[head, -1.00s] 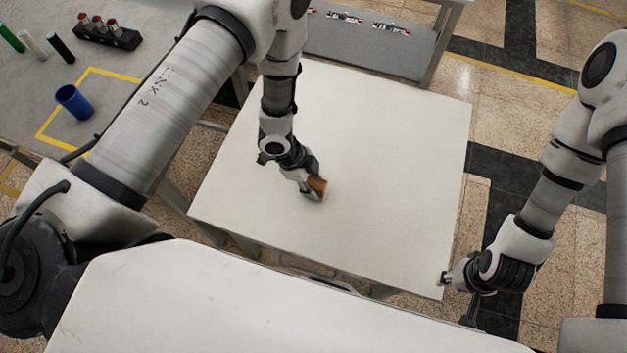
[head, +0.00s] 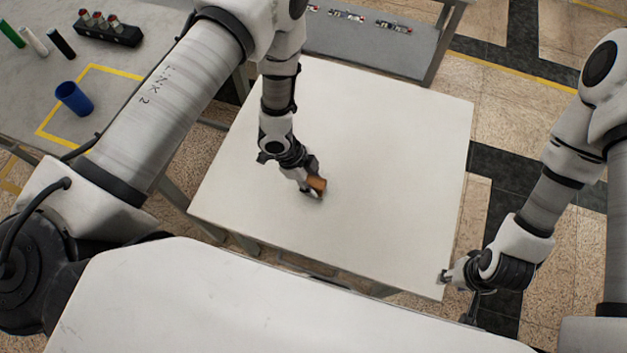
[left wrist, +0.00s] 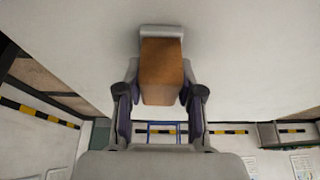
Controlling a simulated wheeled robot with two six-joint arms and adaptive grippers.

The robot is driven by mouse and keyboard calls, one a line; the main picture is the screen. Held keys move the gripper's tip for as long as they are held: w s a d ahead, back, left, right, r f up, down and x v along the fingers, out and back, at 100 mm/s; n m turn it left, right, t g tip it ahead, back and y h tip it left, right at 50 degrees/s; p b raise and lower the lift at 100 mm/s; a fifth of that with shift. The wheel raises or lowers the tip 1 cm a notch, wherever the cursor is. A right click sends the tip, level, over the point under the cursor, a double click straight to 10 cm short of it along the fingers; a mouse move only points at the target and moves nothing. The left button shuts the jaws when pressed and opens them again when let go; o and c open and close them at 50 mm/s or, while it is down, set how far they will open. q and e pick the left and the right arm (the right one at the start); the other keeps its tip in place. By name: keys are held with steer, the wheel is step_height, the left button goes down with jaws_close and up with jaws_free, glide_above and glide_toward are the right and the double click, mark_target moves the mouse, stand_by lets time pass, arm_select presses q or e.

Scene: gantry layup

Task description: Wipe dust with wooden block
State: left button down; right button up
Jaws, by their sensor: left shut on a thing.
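The wooden block (head: 317,183) is brown and sits at the middle of the white table (head: 400,150). My left gripper (head: 310,188) is shut on it; in the left wrist view the block (left wrist: 162,72) is between the two fingers (left wrist: 160,100). The block is at or very near the table top; I cannot tell if it touches. No dust can be made out on the white surface. My right gripper (head: 447,278) is at the table's front right corner, empty as far as I see; its fingers are too small to judge.
A grey table at the left holds a blue cup (head: 74,98), a black rack (head: 106,32) and several cylinders. A grey table (head: 370,45) with small parts stands at the back. The rest of the white table top is clear.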

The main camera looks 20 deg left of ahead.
arm_select(q)
steer(key=r+p, duration=0.1)
steer(key=r, duration=0.2)
steer(key=r+p, duration=0.1)
steer(key=shift+d+r+p, duration=0.35)
steer(key=shift+d, duration=0.05)
steer(key=shift+p+v, duration=0.95)
steer(key=shift+v, duration=0.15)
steer(key=shift+s+d+r+p, duration=0.1)
steer(key=shift+d+r+p, duration=0.05)
steer(key=shift+r+p, duration=0.2)
steer(key=shift+d+r+p, duration=0.2)
steer(key=shift+r+p, duration=0.05)
steer(key=shift+r, duration=0.25)
